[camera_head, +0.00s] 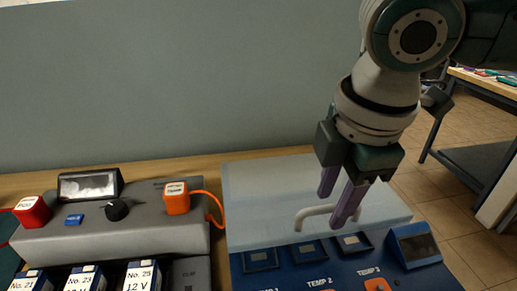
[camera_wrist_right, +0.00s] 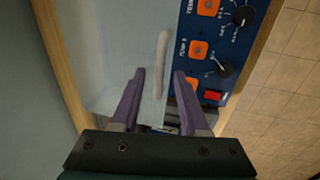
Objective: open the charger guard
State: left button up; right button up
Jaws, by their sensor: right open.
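The charger guard (camera_head: 265,195) is a pale, translucent panel lying over the back part of a blue charger unit (camera_head: 310,278). Its light bar handle (camera_head: 318,212) sits near the guard's front edge. My right gripper (camera_head: 332,207) comes down from the upper right with its two purple fingers apart and empty, close to the handle. In the right wrist view, the handle (camera_wrist_right: 162,55) runs between the open fingertips (camera_wrist_right: 160,75); I cannot tell whether they touch it. The guard (camera_wrist_right: 115,50) shows there too. My left gripper is not in view.
A grey charger (camera_head: 120,235) with a red clamp (camera_head: 33,211), an orange clamp (camera_head: 177,199) and a dark knob stands left, with several 12 V batteries in front. A wall (camera_head: 180,90) is behind. A small display (camera_head: 413,245) sits at the blue unit's right. Another table stands far right.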

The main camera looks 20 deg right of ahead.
jog(key=shift+c, duration=0.3)
grip_shut()
dwell(1.0)
